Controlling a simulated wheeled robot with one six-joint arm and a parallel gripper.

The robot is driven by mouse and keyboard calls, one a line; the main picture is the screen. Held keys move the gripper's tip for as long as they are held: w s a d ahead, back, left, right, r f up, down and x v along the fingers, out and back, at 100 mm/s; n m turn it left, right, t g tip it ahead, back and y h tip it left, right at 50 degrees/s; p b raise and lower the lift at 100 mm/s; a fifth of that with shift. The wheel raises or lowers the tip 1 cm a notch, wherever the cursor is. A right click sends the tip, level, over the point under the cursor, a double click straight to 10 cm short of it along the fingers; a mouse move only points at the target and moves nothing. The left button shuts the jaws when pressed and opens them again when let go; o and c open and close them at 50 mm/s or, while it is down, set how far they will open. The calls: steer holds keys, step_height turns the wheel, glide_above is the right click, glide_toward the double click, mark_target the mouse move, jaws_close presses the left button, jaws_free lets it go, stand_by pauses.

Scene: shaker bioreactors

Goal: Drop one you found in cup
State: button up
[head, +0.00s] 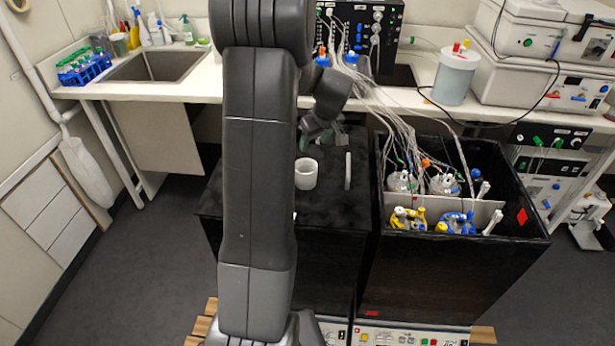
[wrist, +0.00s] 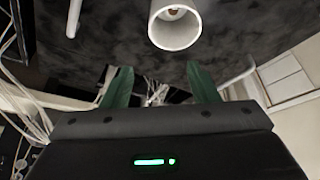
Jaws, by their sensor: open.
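A white cup (head: 306,180) stands upright on the black box top, just right of my arm in the head view. In the wrist view the cup (wrist: 176,34) is at the top centre, with its mouth cut by the frame edge. A small reddish-brown spot shows inside it; I cannot tell what it is. My gripper (wrist: 158,80) has two green fingers spread apart with nothing visible between them. In the head view my gripper (head: 305,141) is just behind the cup, partly hidden by my arm.
An open black box (head: 520,225) with tubed bottles adjoins on the right. A bench (head: 200,88) with a sink runs behind. The box top (head: 330,215) before the cup is mostly clear.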

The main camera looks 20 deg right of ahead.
steer(key=b+v, duration=0.1)
steer(key=v, duration=1.1)
steer(key=shift+s+b, duration=0.2)
steer(key=shift+b, duration=0.15)
steer(key=w+p+x, duration=0.1)
steer(key=p+x, duration=0.3)
steer(key=x, duration=0.6)
steer(key=shift+w, duration=0.3)
steer(key=shift+a+r, duration=0.1)
steer(key=shift+a, duration=0.05)
